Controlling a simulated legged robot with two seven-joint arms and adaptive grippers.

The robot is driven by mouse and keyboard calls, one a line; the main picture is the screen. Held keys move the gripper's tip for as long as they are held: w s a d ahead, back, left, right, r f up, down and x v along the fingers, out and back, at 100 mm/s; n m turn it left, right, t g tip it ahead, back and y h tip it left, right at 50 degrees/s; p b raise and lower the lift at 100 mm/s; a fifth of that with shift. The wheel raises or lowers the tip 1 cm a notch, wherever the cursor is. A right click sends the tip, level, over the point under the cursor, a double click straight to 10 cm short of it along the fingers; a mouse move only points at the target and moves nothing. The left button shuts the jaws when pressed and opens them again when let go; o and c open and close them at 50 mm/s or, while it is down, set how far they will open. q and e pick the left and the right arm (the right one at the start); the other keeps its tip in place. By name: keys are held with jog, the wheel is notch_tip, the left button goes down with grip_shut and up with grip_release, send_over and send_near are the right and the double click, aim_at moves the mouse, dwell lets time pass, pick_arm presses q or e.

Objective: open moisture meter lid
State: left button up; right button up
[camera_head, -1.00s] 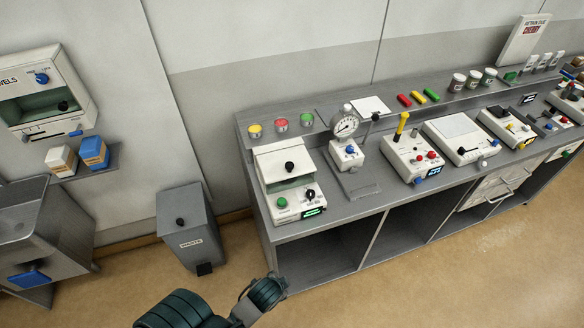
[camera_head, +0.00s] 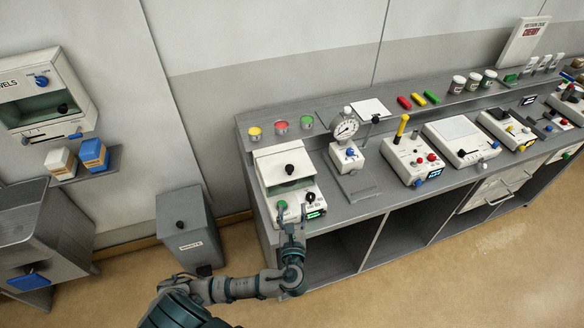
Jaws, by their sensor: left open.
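The moisture meter, a white box (camera_head: 266,163) with a black-knobbed lid (camera_head: 289,169), stands at the left end of the grey bench. Its lid looks shut, with a greenish window strip below the knob. A green button, a black knob (camera_head: 310,197) and a lit green display (camera_head: 316,214) are on its front. My left gripper (camera_head: 292,210) is open and empty at the meter's front face, below the lid knob, with its fingers over the lower front. Whether it touches the meter I cannot tell. My right gripper is not in view.
A dial gauge on a stand (camera_head: 347,129) is right of the meter. Yellow, red and green capped jars, the red one (camera_head: 281,127) in the middle, sit behind it. More instruments line the bench to the right. A grey waste bin (camera_head: 190,228) stands on the floor at left.

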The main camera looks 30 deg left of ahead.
pick_arm(q)
send_near(291, 171)
jog(key=a, duration=0.2)
jog(key=shift+m, duration=0.3)
jog(key=x, duration=0.3)
jog(key=d+x, duration=0.1)
jog(key=x, duration=0.2)
jog(key=w+p+x, duration=0.1)
jog(key=x, duration=0.2)
jog(key=shift+d+r, duration=0.15)
jog(key=shift+w+a, duration=0.45)
jog(key=shift+w, duration=0.05)
jog(key=shift+a+f, duration=0.2)
jog(key=shift+a, duration=0.1)
jog(key=shift+d+r, duration=0.1)
jog(key=shift+d, duration=0.2)
grip_shut()
